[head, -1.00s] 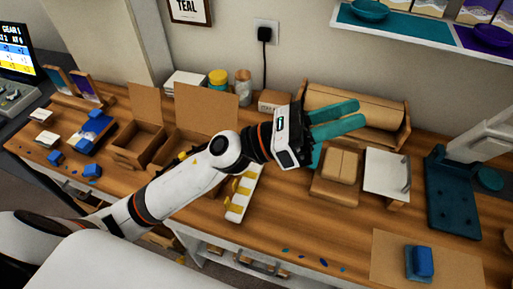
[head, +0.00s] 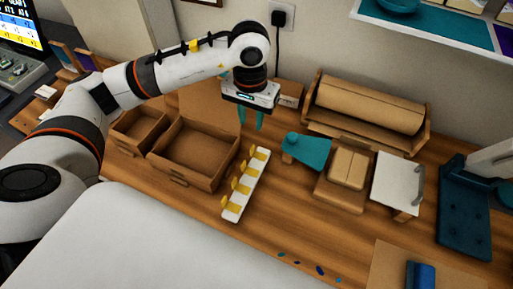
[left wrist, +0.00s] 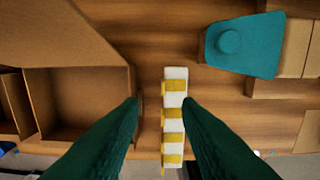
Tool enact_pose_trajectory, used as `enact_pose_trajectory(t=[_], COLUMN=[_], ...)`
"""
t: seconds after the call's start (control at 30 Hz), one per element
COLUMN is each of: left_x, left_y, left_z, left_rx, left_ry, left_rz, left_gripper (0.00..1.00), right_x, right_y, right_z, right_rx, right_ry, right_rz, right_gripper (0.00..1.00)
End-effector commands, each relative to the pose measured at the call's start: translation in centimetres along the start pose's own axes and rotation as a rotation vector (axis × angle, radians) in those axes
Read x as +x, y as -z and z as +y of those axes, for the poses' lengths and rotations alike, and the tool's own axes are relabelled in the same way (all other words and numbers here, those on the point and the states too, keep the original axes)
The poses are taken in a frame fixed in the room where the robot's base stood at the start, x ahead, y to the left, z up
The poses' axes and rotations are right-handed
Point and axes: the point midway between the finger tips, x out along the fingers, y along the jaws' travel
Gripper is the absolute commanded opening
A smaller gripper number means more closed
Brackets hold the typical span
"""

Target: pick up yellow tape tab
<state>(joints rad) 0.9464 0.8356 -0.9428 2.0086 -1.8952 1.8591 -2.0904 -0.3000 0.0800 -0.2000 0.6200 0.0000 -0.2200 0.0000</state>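Several yellow tape tabs (head: 240,188) stand in a row on a white strip (head: 233,211) on the wooden table. In the left wrist view the white strip (left wrist: 176,73) runs away from me with the yellow tabs (left wrist: 173,118) along it. My left gripper (head: 250,122) points down above the table, beyond the far end of the strip. In the left wrist view its two teal fingers (left wrist: 160,105) are spread apart with nothing between them, and the strip lies below the gap. My right gripper is not in either view.
Open cardboard boxes (head: 207,157) stand left of the strip. A teal piece (head: 307,152), a cardboard block (head: 343,190) and a white board (head: 398,182) stand to the right. A roll of brown paper (head: 370,105) is behind.

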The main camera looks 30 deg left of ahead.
Motion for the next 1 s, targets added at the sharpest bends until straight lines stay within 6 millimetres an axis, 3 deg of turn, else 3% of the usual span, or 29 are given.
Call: enact_pose_trajectory(t=[0.2, 0.47, 0.7, 1.0], left_x=[3.6, 5.6, 9.2, 10.1], left_y=[0.1, 0.3, 0.5, 0.4], left_z=[-0.1, -0.2, -0.4, -0.5], left_rx=[-0.002, -0.002, -0.003, -0.001], left_ry=[0.003, 0.005, 0.005, 0.006], left_rz=[0.006, 0.006, 0.006, 0.001], left_gripper=[0.31, 0.31, 0.31, 0.31], right_x=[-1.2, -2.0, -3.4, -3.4], right_y=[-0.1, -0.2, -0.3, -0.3], right_z=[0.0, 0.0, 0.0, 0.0], right_rx=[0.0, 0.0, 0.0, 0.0], right_ry=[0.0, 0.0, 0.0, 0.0], right_rz=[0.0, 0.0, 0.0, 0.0], right_gripper=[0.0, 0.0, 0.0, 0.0])
